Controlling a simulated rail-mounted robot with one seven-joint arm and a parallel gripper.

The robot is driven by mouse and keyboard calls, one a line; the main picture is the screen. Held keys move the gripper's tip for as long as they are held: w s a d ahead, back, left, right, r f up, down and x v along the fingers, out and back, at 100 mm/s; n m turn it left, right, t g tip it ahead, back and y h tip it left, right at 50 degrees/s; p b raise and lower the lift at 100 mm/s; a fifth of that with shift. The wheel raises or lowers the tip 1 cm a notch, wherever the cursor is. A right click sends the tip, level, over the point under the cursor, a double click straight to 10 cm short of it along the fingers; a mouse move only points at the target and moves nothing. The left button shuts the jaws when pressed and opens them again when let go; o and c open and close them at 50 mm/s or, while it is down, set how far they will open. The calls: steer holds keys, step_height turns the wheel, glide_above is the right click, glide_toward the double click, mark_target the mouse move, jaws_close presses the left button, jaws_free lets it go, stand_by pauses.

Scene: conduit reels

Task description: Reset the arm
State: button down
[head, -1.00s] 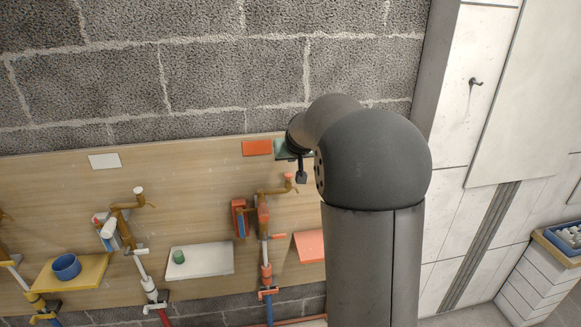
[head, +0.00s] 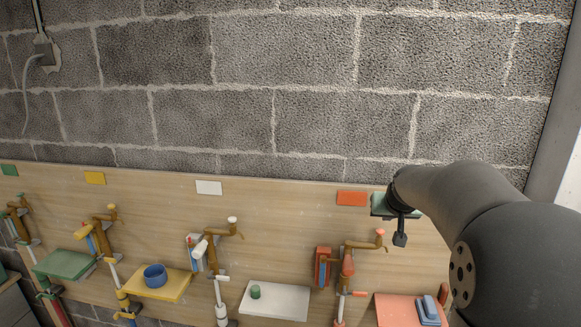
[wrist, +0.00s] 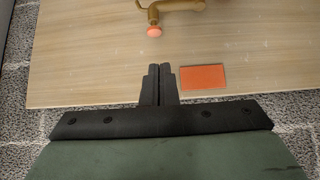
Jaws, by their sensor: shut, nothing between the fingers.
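My gripper (head: 400,237) hangs at the end of my dark grey arm at the right of the head view, in front of the wooden board's upper part. In the wrist view my gripper (wrist: 160,75) has its two dark fingers together with nothing between them. An orange-red label (head: 352,198) on the board shows just left of my gripper in the head view. In the wrist view the same label (wrist: 203,78) lies to the right of the fingertips, and they appear apart from it.
The wooden board (head: 150,210) carries brown pipe fittings. Shelves below are green (head: 65,265), yellow (head: 180,285) with a blue cup (head: 155,275), white (head: 285,302) with a green cylinder (head: 255,292), and orange-red (head: 395,312) with a blue item (head: 429,310).

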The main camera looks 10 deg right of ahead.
steer(key=s+a+f+n+g, duration=0.1)
steer(key=s+a+f, duration=0.3)
steer(key=s, duration=0.7)
steer(key=s+a+f+n+g+y, duration=0.1)
steer(key=s+a+f+g, duration=0.3)
steer(key=s+a, duration=0.3)
steer(key=s+a+f+n+g+y, duration=0.1)
steer(key=s+a+f+g, duration=0.2)
steer(key=s, duration=1.3)
steer(key=a+f, duration=0.2)
steer(key=a, duration=0.1)
steer(key=shift+s+a, duration=0.2)
steer(key=shift+s, duration=0.05)
